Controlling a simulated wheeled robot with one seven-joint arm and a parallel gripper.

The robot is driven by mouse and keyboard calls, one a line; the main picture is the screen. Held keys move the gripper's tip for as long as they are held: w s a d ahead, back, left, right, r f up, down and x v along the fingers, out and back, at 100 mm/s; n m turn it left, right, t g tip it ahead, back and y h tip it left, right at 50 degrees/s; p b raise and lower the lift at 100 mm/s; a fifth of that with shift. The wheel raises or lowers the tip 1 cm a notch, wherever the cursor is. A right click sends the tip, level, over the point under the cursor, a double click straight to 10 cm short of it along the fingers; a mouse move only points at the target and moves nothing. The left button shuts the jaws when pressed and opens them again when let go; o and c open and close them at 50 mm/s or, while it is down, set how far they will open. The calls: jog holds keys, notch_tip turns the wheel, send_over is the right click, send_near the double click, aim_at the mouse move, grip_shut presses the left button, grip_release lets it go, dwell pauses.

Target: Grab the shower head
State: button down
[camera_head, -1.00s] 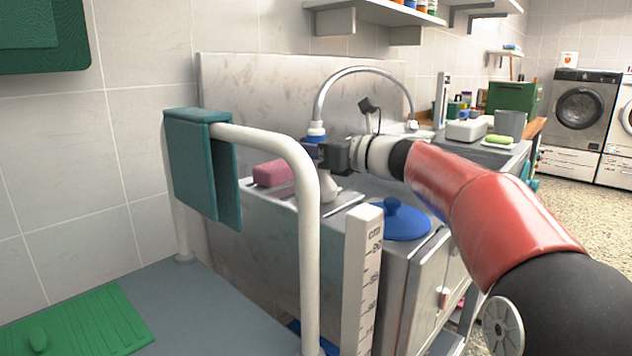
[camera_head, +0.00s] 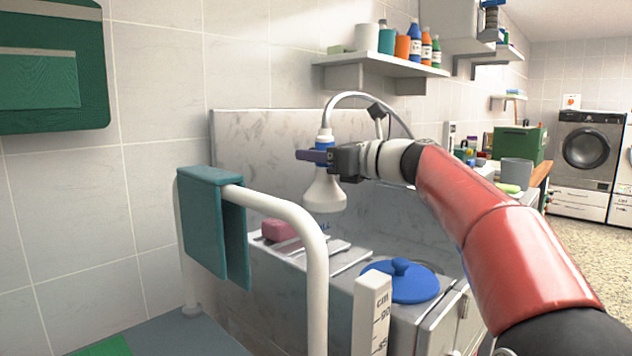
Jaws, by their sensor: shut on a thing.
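The shower head (camera_head: 325,192) is a white bell shape with a blue collar, hanging nozzle down in the air above the grey counter unit. A pale hose curves from its top over to the right and behind my arm. My gripper (camera_head: 318,156) is shut on the shower head at its neck, just around the blue collar. The far finger is partly hidden by the shower head.
A white rail (camera_head: 312,250) with a teal towel (camera_head: 214,225) stands in front on the left. Below are a pink block (camera_head: 277,230), a blue lid (camera_head: 402,281) and an upright measuring post (camera_head: 371,315). A wall shelf (camera_head: 385,66) holds several bottles. Open air surrounds the shower head.

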notch_tip(320, 180, up, 10)
jog(key=shift+r, duration=0.15)
